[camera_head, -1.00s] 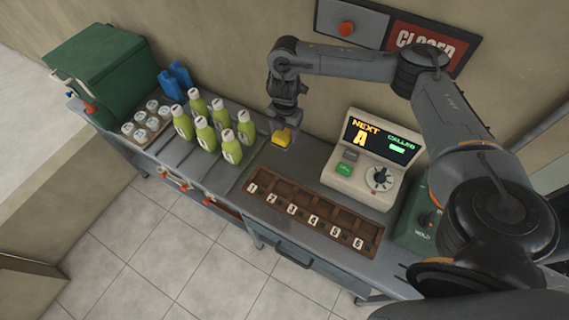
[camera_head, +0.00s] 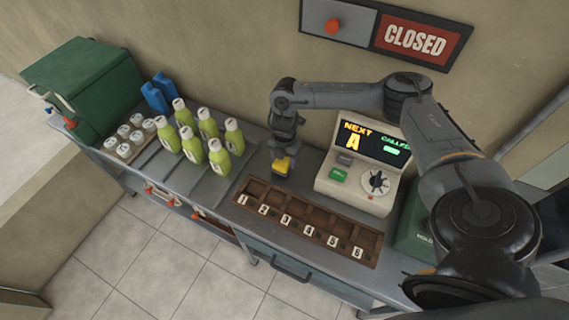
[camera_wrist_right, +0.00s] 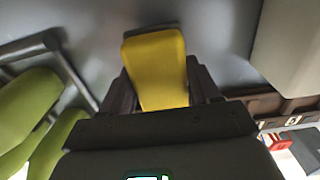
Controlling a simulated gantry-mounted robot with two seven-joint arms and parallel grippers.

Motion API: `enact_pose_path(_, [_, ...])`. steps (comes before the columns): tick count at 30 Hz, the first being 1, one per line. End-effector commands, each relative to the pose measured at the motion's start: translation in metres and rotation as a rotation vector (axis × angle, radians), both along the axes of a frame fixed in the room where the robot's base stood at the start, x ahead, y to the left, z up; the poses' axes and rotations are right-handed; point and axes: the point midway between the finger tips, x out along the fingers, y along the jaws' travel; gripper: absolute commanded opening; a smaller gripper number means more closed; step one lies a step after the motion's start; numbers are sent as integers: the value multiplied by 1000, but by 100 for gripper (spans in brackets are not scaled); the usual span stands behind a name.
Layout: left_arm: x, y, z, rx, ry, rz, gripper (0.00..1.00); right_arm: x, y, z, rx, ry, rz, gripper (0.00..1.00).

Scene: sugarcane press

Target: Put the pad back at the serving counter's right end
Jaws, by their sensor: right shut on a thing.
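The yellow pad (camera_head: 282,166) is held in my right gripper (camera_head: 283,158), above the grey counter (camera_head: 215,185) between the green bottles and the console. In the right wrist view the pad (camera_wrist_right: 157,68) sits between the two dark fingers, which are shut on it, with the grey counter surface around it. I cannot tell whether the pad touches the counter. My left gripper is not in view.
A numbered wooden tray (camera_head: 310,222) lies along the counter's front. The console (camera_head: 354,185) stands right of the gripper, with a green box (camera_head: 411,235) beyond it. Several green-yellow bottles (camera_head: 219,157) stand to the left. Bare counter shows between bottles and tray.

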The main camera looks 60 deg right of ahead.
Motion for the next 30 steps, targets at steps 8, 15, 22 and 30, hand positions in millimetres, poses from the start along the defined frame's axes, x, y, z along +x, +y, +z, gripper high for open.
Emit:
enact_pose_path(8, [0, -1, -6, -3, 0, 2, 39, 0, 0, -28, 0, 0, 1, 33])
enact_pose_path(15, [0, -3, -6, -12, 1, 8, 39, 0, 0, -28, 0, 0, 0, 33])
enact_pose_path(22, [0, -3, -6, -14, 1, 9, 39, 0, 0, -31, 0, 0, 0, 75])
enact_pose_path(30, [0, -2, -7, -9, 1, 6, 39, 0, 0, -31, 0, 0, 0, 87])
